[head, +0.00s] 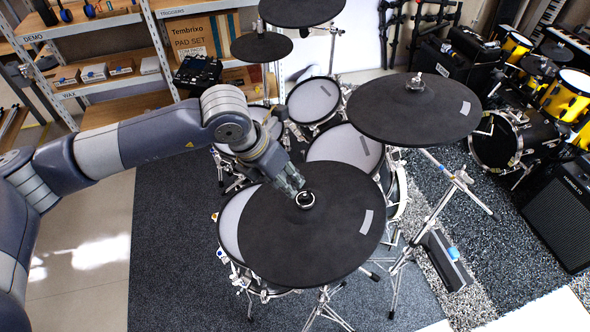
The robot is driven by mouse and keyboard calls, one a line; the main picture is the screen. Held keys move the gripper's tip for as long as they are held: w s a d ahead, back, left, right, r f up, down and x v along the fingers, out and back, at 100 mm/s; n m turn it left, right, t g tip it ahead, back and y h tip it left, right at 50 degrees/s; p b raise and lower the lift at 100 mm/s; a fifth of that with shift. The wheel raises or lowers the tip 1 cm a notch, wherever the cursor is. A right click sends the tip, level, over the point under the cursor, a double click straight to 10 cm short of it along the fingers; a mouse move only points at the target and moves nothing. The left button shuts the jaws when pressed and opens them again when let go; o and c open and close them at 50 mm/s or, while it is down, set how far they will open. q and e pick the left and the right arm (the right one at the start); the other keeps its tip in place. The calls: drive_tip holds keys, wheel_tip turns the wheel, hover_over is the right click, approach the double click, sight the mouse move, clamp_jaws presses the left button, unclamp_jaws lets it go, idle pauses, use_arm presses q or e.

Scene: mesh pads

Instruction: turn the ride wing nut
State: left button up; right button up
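The large black cymbal pad (300,245) in the front middle has a round metal fitting (305,200) at its center; I take this for the ride wing nut, but its wings are too small to make out. My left gripper (291,183) points down at the pad's center, just up and left of the fitting. I cannot tell whether its fingers touch the fitting, or whether they are open or shut. Another large black cymbal pad (400,115) at the right has its own wing nut (415,84) on top. My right gripper is out of view.
Grey mesh drum pads (345,146) sit around and behind the front cymbal. Chrome stands (432,212) stand at the right. Smaller black cymbals (262,47) are at the back. Shelves with boxes (195,38) stand at the back left. Dark carpet (165,240) is clear at the left.

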sight(301, 196)
use_arm(q)
drive_tip(key=p+x, duration=0.1)
drive_tip(key=x, duration=0.2)
drive_tip(key=p+x, duration=0.1)
drive_tip(key=x, duration=0.2)
drive_tip(key=p+x, duration=0.2)
drive_tip(key=x, duration=0.1)
drive_tip(key=shift+w+a+r, duration=0.1)
drive_tip(key=shift+w, duration=0.15)
drive_tip(key=shift+x, duration=0.8)
clamp_jaws()
